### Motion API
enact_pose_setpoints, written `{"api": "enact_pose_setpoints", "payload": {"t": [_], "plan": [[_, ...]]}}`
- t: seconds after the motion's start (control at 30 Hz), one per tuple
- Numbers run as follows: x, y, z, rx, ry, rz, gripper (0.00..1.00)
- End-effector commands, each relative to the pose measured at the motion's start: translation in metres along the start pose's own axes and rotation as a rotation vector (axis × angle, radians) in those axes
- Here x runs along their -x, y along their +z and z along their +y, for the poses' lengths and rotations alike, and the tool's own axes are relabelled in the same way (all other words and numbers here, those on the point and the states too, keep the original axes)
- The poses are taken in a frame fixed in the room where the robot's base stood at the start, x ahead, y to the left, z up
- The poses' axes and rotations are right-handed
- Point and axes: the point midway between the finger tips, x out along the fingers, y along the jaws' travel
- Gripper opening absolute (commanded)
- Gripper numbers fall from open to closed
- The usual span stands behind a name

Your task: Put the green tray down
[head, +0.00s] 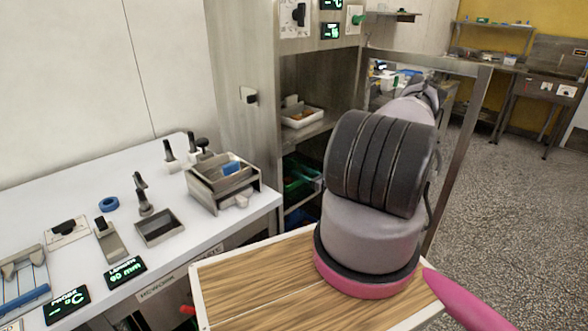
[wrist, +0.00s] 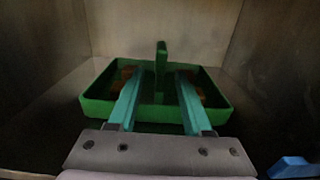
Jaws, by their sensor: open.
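The green tray (wrist: 100,108) sits level inside a compartment with grey-brown walls in the wrist view. It has an upright green handle (wrist: 161,56) at its middle and orange-brown contents at both sides. My gripper (wrist: 159,78) is open, its two teal fingers reaching over the tray's near rim, one on each side of the handle line with a gap between. No finger visibly touches the handle. In the head view, a green thing (head: 299,170) shows low in the cabinet, likely this tray, partly hidden by my arm; my gripper is hidden there.
A white tray (head: 313,121) with brown pieces stands on the shelf above. A blue item (head: 303,214) shows lower in the cabinet, and a blue object (wrist: 293,168) at the wrist view's lower right. The compartment walls stand close around the tray. A white worktop (head: 75,210) with fixtures is at left.

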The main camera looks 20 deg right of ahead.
Motion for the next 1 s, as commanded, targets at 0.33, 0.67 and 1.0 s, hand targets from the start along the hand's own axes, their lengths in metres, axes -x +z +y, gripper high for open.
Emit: {"api": "enact_pose_setpoints", "payload": {"t": [0.33,0.67,1.0], "plan": [[0.054,0.000,-0.001,-0.001,-0.001,0.000,0.50],[0.059,0.000,0.000,0.000,0.000,0.000,0.50],[0.059,0.000,0.000,0.000,-0.001,0.000,0.50]]}}
